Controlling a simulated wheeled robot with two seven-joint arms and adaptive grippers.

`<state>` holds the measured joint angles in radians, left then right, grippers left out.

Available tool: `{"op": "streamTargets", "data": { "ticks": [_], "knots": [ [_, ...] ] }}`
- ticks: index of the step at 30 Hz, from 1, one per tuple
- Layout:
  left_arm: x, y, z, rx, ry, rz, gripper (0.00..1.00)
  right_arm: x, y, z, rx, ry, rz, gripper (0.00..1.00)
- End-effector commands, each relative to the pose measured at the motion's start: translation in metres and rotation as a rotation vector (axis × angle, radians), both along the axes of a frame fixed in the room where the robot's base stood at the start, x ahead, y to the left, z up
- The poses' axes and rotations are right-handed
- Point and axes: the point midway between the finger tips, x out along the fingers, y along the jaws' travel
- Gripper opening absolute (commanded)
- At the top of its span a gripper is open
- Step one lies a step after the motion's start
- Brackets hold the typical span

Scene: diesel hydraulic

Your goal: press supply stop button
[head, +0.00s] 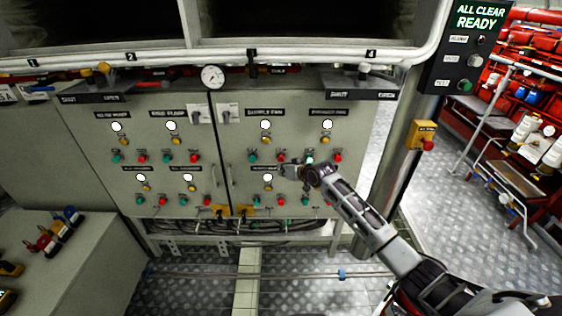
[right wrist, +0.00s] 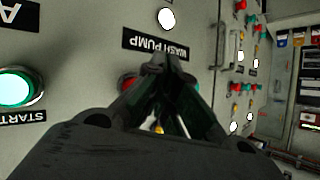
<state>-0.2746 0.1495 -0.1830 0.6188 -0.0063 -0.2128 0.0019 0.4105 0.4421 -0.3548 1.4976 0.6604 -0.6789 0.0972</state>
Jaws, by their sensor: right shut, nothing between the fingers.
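The supply fan group is on the grey control panel (head: 231,120), under its "SUPPLY FAN" label (head: 265,111). Its red stop button (head: 281,157) is just above my right gripper (head: 287,171). The wrist picture is upside down; there the red button (right wrist: 129,82) shows beside the shut, empty fingers (right wrist: 172,62), partly hidden by one of them. I cannot tell if they touch the panel. My left gripper is out of view.
The "WASH PUMP" label (right wrist: 156,44) and lamp (right wrist: 166,18) are close to the fingertips. Several other red and green buttons surround this group. A pole (head: 402,150) with a yellow box and red button (head: 427,144) stands to the right. A status board (head: 481,16) reads "ALL CLEAR READY".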

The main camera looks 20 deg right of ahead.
Motion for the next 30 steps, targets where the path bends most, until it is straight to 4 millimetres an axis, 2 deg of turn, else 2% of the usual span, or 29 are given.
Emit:
{"op": "streamTargets", "data": {
  "ticks": [24,30],
  "knots": [
    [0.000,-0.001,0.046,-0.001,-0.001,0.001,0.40,-0.043,0.012,0.002,0.001,0.001,0.000,0.00],
    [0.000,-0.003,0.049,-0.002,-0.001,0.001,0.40,-0.048,0.014,0.001,0.000,0.000,0.000,0.00]
  ]
}}
